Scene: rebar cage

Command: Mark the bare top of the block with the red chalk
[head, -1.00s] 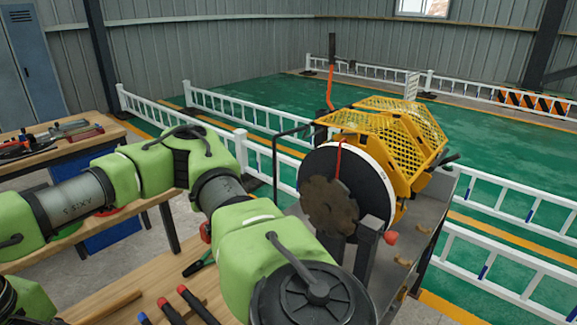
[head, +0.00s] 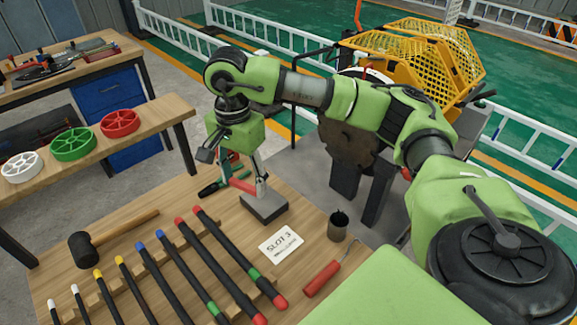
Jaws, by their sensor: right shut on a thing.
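My right gripper (head: 243,184) hangs down over the wooden bench, at the end of the arm that comes in from the right. It is shut on the red chalk (head: 240,186), a short red stick that lies roughly level between its fingers. The block (head: 266,208) is a small dark grey block on the bench, right below and beside the right fingertips. Whether the chalk touches its top cannot be told, and part of that top is hidden by the gripper. My left gripper is not in view.
Several dark rods with coloured ends (head: 185,268) lie in front on the bench, beside a black mallet (head: 84,249). Right of the block are a label card (head: 281,243), a dark cup (head: 338,226) and a red-handled roller (head: 322,279).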

